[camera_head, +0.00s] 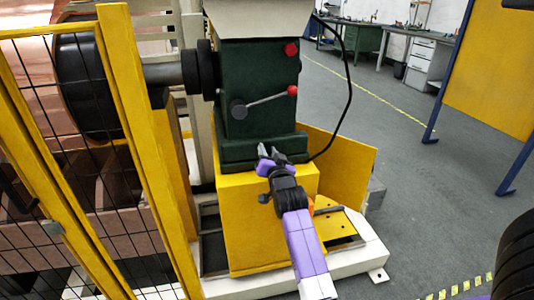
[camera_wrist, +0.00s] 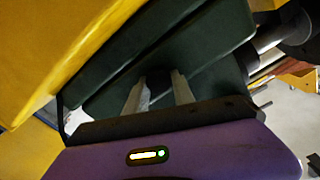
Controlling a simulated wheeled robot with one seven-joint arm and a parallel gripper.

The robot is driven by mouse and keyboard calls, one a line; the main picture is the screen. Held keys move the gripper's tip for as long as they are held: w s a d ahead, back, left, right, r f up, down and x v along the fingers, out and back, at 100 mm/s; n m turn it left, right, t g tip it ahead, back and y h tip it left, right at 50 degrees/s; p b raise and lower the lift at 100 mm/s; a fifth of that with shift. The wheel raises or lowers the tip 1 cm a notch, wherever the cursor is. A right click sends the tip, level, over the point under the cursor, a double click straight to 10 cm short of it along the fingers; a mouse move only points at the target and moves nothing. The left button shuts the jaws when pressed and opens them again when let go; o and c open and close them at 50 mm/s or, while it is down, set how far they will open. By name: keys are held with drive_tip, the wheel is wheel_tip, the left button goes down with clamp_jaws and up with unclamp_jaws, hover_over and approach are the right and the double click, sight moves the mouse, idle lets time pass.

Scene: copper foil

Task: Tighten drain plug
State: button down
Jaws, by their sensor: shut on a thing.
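My gripper (camera_head: 271,153) reaches up to the lower front of the dark green gearbox (camera_head: 258,95), at its base flange just above the yellow pedestal. In the wrist view, my gripper's two pale fingers (camera_wrist: 159,92) point at the dark green housing (camera_wrist: 205,45). They close on a small dark drain plug (camera_wrist: 157,77) at the housing face. The plug is in deep shadow, so its shape and how far it sits in are unclear. In the head view my gripper hides the plug.
The yellow pedestal (camera_head: 245,230) stands below the gearbox on a pale base frame (camera_head: 355,250). A lever with a red knob (camera_head: 292,90) sticks out above my gripper. A black cable (camera_head: 347,90) hangs to the right. Yellow mesh fencing (camera_head: 125,110) stands left.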

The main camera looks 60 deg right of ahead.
drive_tip(key=shift+f+m, duration=0.15)
drive_tip(key=shift+m, duration=0.55)
drive_tip(key=c, duration=1.1)
unclamp_jaws()
drive_tip(key=shift+o, duration=0.2)
drive_tip(key=v, duration=0.7)
drive_tip(key=shift+s+a+b, duration=0.25)
drive_tip(key=shift+a+b, duration=0.05)
